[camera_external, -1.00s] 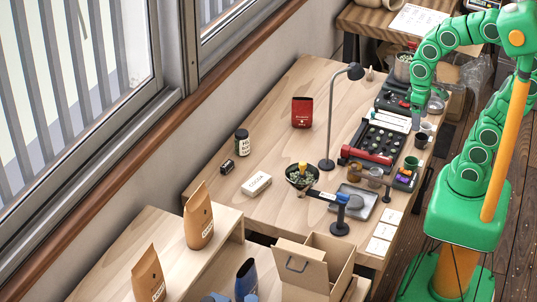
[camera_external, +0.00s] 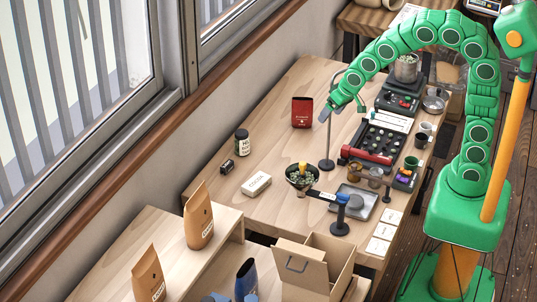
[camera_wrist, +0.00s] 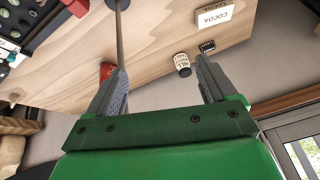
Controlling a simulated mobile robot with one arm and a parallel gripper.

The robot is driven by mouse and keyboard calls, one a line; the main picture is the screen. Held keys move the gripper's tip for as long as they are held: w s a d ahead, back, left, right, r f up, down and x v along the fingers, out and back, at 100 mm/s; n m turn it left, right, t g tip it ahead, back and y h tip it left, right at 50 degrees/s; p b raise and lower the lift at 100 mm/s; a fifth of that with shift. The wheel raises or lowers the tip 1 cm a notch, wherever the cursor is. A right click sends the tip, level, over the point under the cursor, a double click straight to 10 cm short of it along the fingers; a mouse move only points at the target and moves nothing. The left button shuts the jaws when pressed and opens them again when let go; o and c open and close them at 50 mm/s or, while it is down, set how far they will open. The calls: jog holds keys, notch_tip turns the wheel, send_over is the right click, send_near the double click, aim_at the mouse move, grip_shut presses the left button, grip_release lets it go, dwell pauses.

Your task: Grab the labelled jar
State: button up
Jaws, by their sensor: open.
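The labelled jar (camera_external: 241,142) is dark with a white label and a dark lid. It stands upright on the wooden table near the window side. In the wrist view the jar (camera_wrist: 182,64) shows between my two fingers, farther off and apart from them. My gripper (camera_external: 325,114) is open and empty, above the table to the right of the jar, near the lamp and the red bag. In the wrist view both fingers of my gripper (camera_wrist: 162,82) are spread wide.
A small black box (camera_external: 227,166) lies close to the jar, and a white cocoa box (camera_external: 256,185) lies nearer the camera. A red bag (camera_external: 302,112) stands to the jar's right. The lamp (camera_external: 327,163) stands mid-table, beside a bowl (camera_external: 298,178).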

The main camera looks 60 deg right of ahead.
jog(key=w+f+t, duration=0.2)
jog(key=w+f, duration=0.1)
jog(key=w, duration=0.5)
jog(key=n+t+h, duration=0.1)
jog(key=n+t, duration=0.1)
jog(key=t, duration=0.3)
send_near(241, 133)
jog(key=s+d+r, duration=0.2)
jog(key=d, duration=0.1)
jog(key=shift+w+a+f+n+t+y, duration=0.15)
jog(key=shift+w+a+f+n+t, duration=0.25)
jog(key=shift+w+f, duration=1.15)
jog(key=shift+w+a+f+n+t+y, duration=0.2)
jog(key=shift+w+f+t, duration=0.25)
jog(key=shift+w+f, duration=1.15)
jog(key=shift+w+a+f+n+t+y, duration=0.35)
jog(key=shift+w+f, duration=0.6)
jog(key=shift+w, duration=1.2)
jog(key=c, duration=1.2)
